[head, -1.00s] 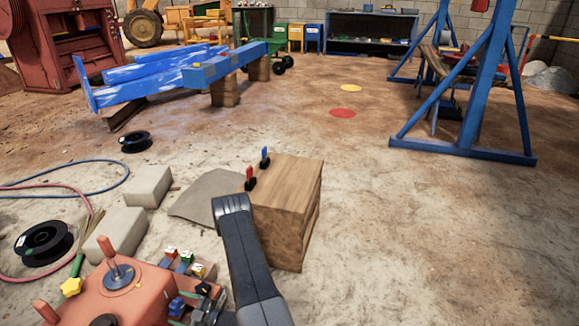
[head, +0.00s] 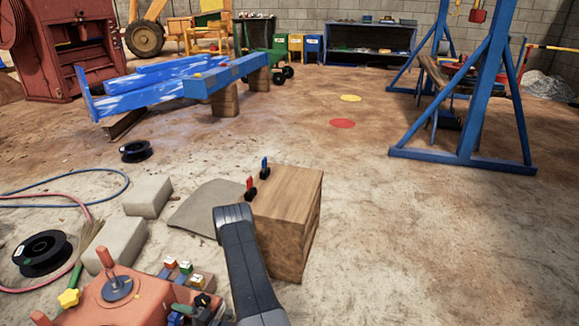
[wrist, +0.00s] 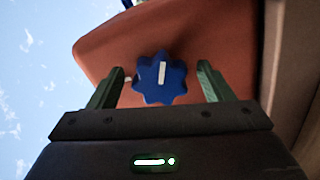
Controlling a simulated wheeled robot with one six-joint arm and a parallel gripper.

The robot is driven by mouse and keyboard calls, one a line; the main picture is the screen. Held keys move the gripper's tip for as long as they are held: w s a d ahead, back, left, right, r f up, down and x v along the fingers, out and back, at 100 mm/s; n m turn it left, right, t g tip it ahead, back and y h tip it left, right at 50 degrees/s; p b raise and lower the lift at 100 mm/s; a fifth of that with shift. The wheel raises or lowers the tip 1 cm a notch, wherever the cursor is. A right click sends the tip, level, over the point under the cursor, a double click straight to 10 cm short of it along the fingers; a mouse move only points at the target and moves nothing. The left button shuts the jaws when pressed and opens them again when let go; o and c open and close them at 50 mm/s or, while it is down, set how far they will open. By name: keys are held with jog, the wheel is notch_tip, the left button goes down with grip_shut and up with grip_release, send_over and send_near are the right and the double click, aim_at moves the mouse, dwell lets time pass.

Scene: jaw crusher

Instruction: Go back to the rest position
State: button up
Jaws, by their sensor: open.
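My gripper (wrist: 158,80) shows in the wrist view with its two green fingers apart and nothing held between them. A blue star-shaped knob (wrist: 150,88) with a white mark lies behind the gap between the fingers, on an orange-red housing (wrist: 215,45). I cannot tell whether the fingers touch the housing. In the head view my dark arm link reaches in from the bottom, and the gripper's fingers cannot be made out there. The orange-red control box (head: 110,298) with a lever (head: 108,262) stands at lower left.
A wooden block (head: 284,195) with red and blue clips stands right beside my arm. Grey blocks (head: 147,196), a black spool (head: 42,252) and hoses lie at left. A blue frame (head: 465,160) stands at right. The floor in the middle is open.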

jog(key=n, duration=0.5)
jog(key=shift+r, duration=0.15)
jog(key=shift+r+n, duration=0.15)
jog(key=shift+n, duration=2.65)
jog(key=shift+s, duration=0.1)
